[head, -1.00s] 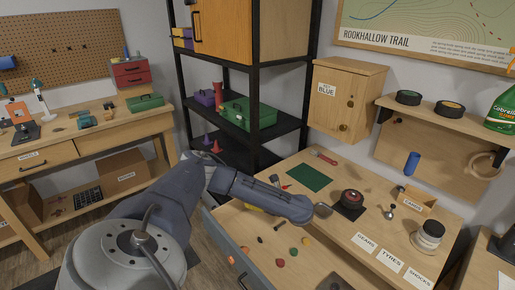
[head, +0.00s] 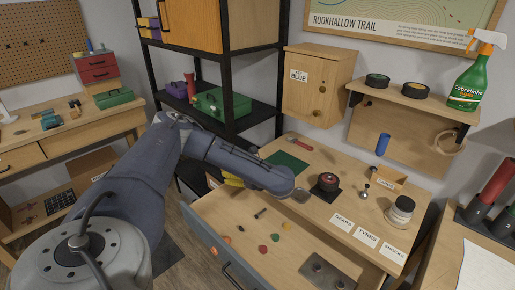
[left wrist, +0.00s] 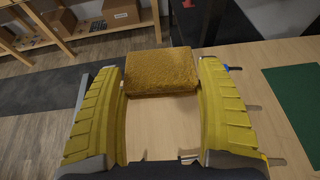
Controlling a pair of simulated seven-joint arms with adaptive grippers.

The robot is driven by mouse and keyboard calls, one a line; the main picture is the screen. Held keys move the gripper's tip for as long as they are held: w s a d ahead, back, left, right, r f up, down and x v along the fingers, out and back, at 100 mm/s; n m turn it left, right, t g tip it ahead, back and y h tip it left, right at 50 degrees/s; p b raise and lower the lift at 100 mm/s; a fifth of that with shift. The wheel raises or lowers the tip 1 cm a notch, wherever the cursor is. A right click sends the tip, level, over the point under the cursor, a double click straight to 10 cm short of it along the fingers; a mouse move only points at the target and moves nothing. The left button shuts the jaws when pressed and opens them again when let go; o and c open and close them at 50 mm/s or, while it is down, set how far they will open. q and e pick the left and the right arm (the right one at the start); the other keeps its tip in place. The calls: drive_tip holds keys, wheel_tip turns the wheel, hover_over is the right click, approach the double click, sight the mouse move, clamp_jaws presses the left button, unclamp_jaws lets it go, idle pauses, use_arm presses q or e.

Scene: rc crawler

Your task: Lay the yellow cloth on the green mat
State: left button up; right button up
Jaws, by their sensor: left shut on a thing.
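The yellow cloth (left wrist: 162,72) shows in the left wrist view as a folded, fuzzy, block-shaped piece. It sits between the tips of my left gripper (left wrist: 161,80), whose yellow ribbed fingers are shut on it. The green mat (left wrist: 294,105) lies flat at the right of that view, apart from the cloth. In the head view the mat (head: 287,163) lies bare on the workbench, partly covered by my left arm. That arm hides most of the left gripper; only a yellow patch shows beside it, and I cannot tell whether it is finger or cloth. My right gripper is out of view.
An open drawer (head: 225,238) with several small coloured parts and a grey plate (head: 328,272) juts from the workbench front. A cabinet (head: 315,92) hangs behind.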

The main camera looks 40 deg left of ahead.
use_arm(q)
drive_tip(key=w+d+r+m+t+h, duration=0.1)
drive_tip(key=w+d+m+t+h, duration=0.3)
drive_tip(key=d, duration=0.5)
drive_tip(key=w+d+r+m+t+h, duration=0.1)
drive_tip(key=w+d+r+m+t, duration=0.1)
drive_tip(key=w+d+m+t, duration=0.5)
drive_tip(key=s+d+r+m+t+h, duration=0.1)
drive_tip(key=d+r+m+h, duration=0.15)
drive_tip(key=d, duration=0.55)
drive_tip(key=s+d+r+m+h, duration=0.15)
drive_tip(key=d+h, duration=0.25)
drive_tip(key=d, duration=0.4)
drive_tip(key=d+r+m+t+h, duration=0.1)
drive_tip(key=d+r+m+h, duration=0.2)
drive_tip(key=d, duration=0.5)
drive_tip(key=shift+w+d+m+h, duration=1.1)
drive_tip(key=shift+w+d, duration=0.3)
drive_tip(key=shift+w, duration=0.9)
wheel_tip(320, 180, up, 4)
drive_tip(key=n+y, duration=0.3)
hover_over(291, 164)
drive_tip(key=s+d, duration=0.3)
drive_tip(key=shift+a+f, duration=0.2)
drive_tip(key=shift+f, duration=4.85)
drive_tip(key=shift+a+f, duration=0.2)
drive_tip(key=shift+f, duration=4.85)
